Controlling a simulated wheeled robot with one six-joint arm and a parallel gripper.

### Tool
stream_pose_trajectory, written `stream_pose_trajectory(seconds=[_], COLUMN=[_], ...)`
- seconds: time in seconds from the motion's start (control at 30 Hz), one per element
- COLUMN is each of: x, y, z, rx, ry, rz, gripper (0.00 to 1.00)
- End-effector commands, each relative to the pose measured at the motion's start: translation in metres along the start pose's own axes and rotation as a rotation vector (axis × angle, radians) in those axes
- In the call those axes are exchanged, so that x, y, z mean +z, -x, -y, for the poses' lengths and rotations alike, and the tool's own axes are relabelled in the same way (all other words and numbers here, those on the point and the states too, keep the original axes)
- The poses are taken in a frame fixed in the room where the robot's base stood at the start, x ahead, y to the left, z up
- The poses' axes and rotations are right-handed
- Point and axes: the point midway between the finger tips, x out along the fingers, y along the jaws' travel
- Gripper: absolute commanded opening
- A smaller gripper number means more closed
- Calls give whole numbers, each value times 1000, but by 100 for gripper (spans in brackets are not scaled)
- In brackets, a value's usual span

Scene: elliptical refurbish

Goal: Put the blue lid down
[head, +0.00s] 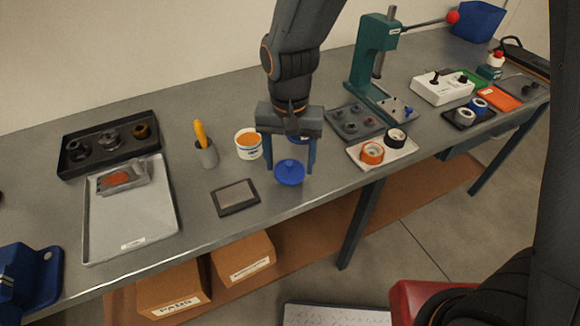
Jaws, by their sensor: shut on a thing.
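The blue lid (289,173) is round with a small knob on top. My gripper (290,173) points down with one finger on each side of the lid and is shut on it by its rim. The lid is level, close over the table's front part; I cannot tell whether its underside touches the table. A white tub (249,150) with orange contents stands open just left of my gripper. Another blue thing shows partly behind the gripper, mostly hidden.
A dark framed pad (235,197) lies left of the lid, near the front edge. A grey cup (206,153) with a yellow tool stands further left. A white tray (382,151) with orange and black rings lies to the right. A green press (377,65) stands behind.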

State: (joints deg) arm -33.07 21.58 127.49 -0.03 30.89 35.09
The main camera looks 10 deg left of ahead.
Motion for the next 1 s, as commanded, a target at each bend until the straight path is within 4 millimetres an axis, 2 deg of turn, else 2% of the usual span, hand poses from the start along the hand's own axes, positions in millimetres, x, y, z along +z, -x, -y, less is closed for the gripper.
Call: stream_pose_trajectory(seconds=[0.2, 0.67, 0.7, 0.77, 1.0], x=[0, 0, 0, 0, 0], y=[-26, -33, -32, -32, -32], z=[-1, -1, 0, 0, 0], rx=[2, 1, 1, 0, 0], ry=[-2, -2, -2, -2, -2], rz=[3, 1, 1, 1, 1], gripper=[42, 42, 70, 80, 82])
